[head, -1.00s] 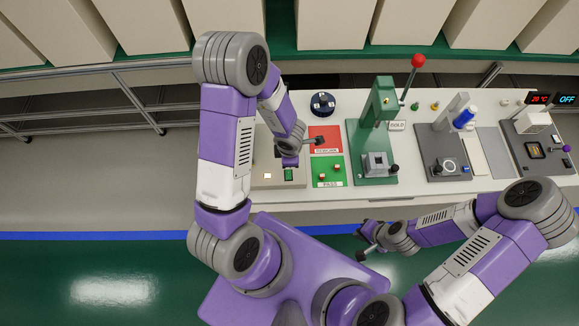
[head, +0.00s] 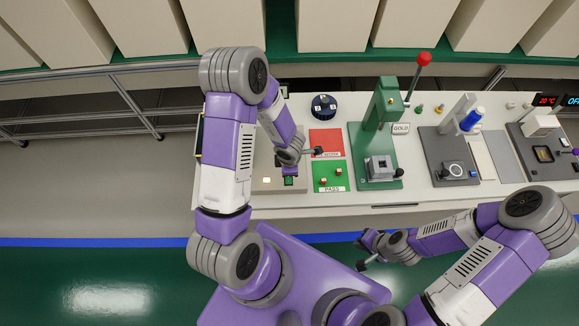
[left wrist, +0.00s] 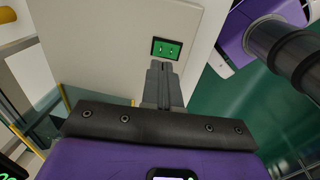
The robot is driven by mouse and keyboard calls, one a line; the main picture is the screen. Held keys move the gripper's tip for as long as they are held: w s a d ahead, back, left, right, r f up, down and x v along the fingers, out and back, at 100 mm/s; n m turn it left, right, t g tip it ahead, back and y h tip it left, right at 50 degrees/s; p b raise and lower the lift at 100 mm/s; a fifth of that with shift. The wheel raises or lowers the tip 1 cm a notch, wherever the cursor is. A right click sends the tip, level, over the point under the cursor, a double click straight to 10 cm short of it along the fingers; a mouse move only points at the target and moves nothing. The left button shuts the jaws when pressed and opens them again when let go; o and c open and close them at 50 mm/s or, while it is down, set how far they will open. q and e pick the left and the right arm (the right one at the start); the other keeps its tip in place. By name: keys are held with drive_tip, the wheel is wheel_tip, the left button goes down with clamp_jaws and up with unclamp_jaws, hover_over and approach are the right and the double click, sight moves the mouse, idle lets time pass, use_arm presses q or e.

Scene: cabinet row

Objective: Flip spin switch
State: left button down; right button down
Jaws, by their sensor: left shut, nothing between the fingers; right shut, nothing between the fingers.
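No part is clearly recognisable as the spin switch. My left gripper (head: 289,170) is shut and empty over the beige panel box (head: 263,185) at the bench's left end, mostly hidden by its own wrist. A small green screen (head: 289,181) and a pale lit square (head: 267,181) sit on that box. In the left wrist view, my left fingertips (left wrist: 158,66) point at the green display (left wrist: 166,48), just short of or touching its lower edge; I cannot tell which. My right gripper (head: 361,251) is shut and empty in front of the bench.
A dark blue round holder (head: 323,106), a red pad (head: 327,140), a green PASS tray (head: 330,177) and a green press (head: 378,150) with a red-knobbed lever stand to the right. Grey fixtures (head: 450,160) lie farther right. Floor is open left of the bench.

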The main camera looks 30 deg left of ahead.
sight(290, 180)
use_arm(q)
drive_tip(key=f, duration=0.2)
drive_tip(key=f+b, duration=0.1)
drive_tip(key=f, duration=0.2)
drive_tip(key=shift+w+a+b, duration=0.15)
drive_tip(key=shift+w+b, duration=0.05)
drive_tip(key=shift+b, duration=0.1)
drive_tip(key=shift+w+f, duration=0.1)
drive_tip(key=shift+f, duration=0.4)
drive_tip(key=shift+a+f, duration=0.1)
drive_tip(key=shift+f, duration=0.1)
drive_tip(key=shift+b, duration=0.35)
drive_tip(key=shift+s+d+b, duration=0.45)
drive_tip(key=shift+s, duration=0.15)
drive_tip(key=shift+s+r, duration=0.1)
drive_tip(key=shift+r, duration=0.1)
